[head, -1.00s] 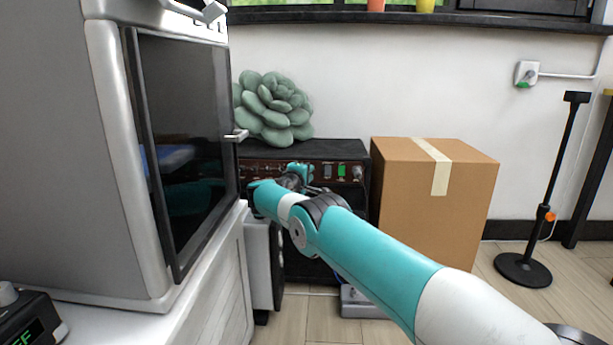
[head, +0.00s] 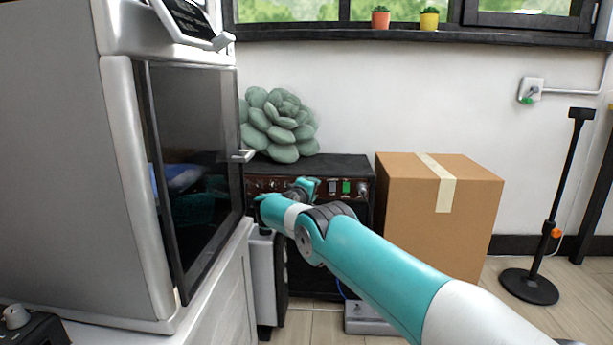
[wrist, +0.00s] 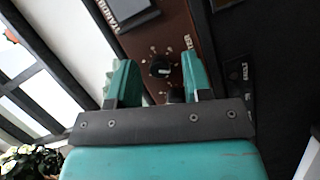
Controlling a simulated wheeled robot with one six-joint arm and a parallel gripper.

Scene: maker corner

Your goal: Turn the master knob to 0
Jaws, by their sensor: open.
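The amplifier (head: 335,168) is a black box with a brown control panel, standing against the wall. In the wrist view its panel (wrist: 178,28) runs slanted and carries a small dark round knob (wrist: 160,68) with a pale pointer mark and a ring of markings. A partly readable label beside it may say "MASTER". My gripper (wrist: 157,62) is open, with one teal finger on each side of this knob. I cannot tell whether the fingers touch it. In the head view my gripper (head: 306,187) is in front of the panel and hides part of it.
A cardboard box (head: 440,215) stands right of the amplifier. A large grey cabinet with a dark glass door (head: 195,150) is close on the left. A green succulent-shaped cushion (head: 278,125) sits on the amplifier. A grey pedal-like box (head: 368,318) lies on the floor.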

